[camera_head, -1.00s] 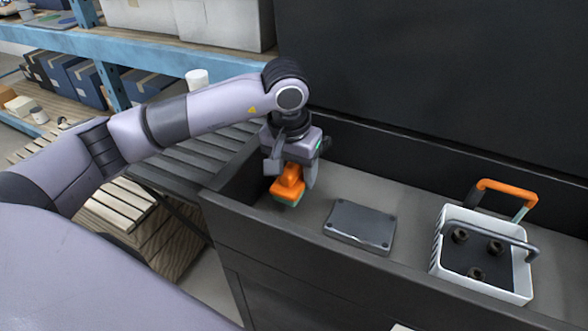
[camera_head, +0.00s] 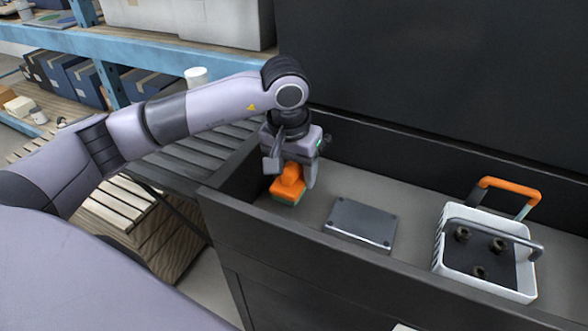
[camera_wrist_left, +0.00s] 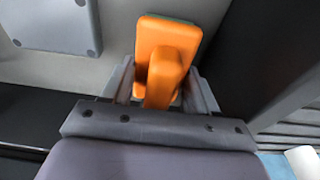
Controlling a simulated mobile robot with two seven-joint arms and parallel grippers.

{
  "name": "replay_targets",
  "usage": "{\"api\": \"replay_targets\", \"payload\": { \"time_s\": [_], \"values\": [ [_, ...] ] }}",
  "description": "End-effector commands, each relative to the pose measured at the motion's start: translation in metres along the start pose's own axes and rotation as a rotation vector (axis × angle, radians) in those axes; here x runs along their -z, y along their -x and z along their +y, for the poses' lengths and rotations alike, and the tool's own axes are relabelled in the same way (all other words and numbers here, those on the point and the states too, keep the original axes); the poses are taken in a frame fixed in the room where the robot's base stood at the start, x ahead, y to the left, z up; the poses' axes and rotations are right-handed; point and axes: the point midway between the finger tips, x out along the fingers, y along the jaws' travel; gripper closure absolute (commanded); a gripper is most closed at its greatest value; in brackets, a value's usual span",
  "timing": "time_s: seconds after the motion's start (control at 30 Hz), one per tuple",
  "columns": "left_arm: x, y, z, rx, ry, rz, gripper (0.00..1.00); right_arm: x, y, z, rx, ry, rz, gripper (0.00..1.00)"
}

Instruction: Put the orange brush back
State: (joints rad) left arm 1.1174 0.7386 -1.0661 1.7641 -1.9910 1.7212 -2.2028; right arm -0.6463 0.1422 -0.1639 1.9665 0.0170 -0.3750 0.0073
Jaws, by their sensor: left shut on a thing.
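The orange brush (camera_head: 286,190) has an orange body with a raised handle and a thin green edge beneath. It is at the left end of the dark trough (camera_head: 420,201). My left gripper (camera_head: 291,178) points down and is shut on the brush's handle. In the left wrist view, the brush (camera_wrist_left: 169,40) shows between the two fingers of the gripper (camera_wrist_left: 160,85). I cannot tell whether the brush touches the trough floor. My right gripper is not in view.
A grey metal plate (camera_head: 361,223) lies in the trough right of the brush. A white basket (camera_head: 487,281) with an orange-gripped handle and several dark round parts stands farther right. The trough's front wall (camera_head: 300,245) and back wall rise around. A roller conveyor (camera_head: 185,172) is at left.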

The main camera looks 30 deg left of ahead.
Motion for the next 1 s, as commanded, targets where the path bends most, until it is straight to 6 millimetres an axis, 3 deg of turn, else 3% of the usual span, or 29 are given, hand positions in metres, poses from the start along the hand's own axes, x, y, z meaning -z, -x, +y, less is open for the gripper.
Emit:
{"api": "replay_targets", "payload": {
  "time_s": [1.0],
  "values": [
    [-0.002,-0.014,0.000,0.001,0.000,0.001,0.70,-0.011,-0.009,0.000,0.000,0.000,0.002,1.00]
  ]
}}
